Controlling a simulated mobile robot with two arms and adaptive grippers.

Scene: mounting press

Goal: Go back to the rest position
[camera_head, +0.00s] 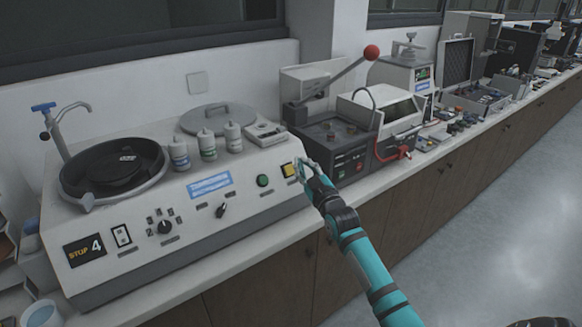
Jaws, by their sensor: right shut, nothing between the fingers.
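My right gripper (303,170) is at the right end of the sloped front panel of the white machine (215,205). It is shut and holds nothing. A green round button (262,180) is just left of the yellow one. My right arm, teal and black, comes in from the lower right and crosses in front of the bench. My left gripper is not in view.
A press with a red-ball lever (371,53) stands right of the white machine. A black round basin (114,170), several bottles (207,144) and a tap (62,128) are at the left. Small items crowd the bench further right.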

